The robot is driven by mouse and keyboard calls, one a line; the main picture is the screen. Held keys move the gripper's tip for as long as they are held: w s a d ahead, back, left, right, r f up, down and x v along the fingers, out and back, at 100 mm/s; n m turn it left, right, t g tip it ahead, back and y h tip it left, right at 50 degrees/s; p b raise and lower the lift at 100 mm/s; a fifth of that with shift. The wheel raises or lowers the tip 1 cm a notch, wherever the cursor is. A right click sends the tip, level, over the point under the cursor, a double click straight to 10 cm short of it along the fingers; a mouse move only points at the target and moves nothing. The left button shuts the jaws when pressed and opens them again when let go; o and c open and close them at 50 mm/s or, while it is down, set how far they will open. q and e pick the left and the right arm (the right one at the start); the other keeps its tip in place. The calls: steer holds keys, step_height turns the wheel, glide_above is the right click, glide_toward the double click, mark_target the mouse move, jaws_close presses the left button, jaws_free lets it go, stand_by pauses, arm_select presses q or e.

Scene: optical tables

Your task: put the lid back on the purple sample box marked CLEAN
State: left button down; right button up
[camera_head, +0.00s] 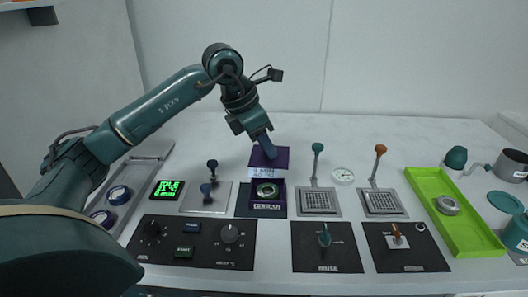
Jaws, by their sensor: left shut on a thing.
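The purple sample box (281,204) marked CLEAN stands open on a dark mat near the table's middle, with a round metallic ring-like piece (266,190) inside. My left gripper (268,153) comes down from above behind the box. It is shut on a flat purple lid (282,158), held just above and behind the box's opening in the picture. A white label with small text (267,172) shows between lid and box; I cannot read it fully or tell what it is fixed to. The fingertips partly cover the lid. My right gripper is not in view.
Control panels (190,258) lie in front. A lime tray (475,236) is at right. The table behind the levers is clear.

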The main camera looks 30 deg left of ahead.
mark_target(263, 158)
arm_select(q)
steer(key=shift+s+d+f+p, duration=0.2)
steer(key=shift+f+p, duration=0.1)
steer(key=shift+p, duration=0.5)
steer(key=shift+a+f+n+p, duration=0.15)
steer(key=shift+f+n+p, duration=0.25)
steer(key=shift+p, duration=0.05)
steer(key=shift+s+f, duration=0.1)
steer(key=shift+f, duration=0.05)
steer(key=shift+a+f, duration=0.1)
steer(key=shift+f, duration=0.25)
steer(key=shift+f+b, duration=0.65)
steer(key=shift+b, duration=0.05)
step_height(263, 158, down, 3)
steer(key=shift+f+b, duration=0.1)
steer(key=shift+b, duration=1.15)
steer(key=shift+f+b, duration=0.45)
steer(key=shift+f, duration=0.25)
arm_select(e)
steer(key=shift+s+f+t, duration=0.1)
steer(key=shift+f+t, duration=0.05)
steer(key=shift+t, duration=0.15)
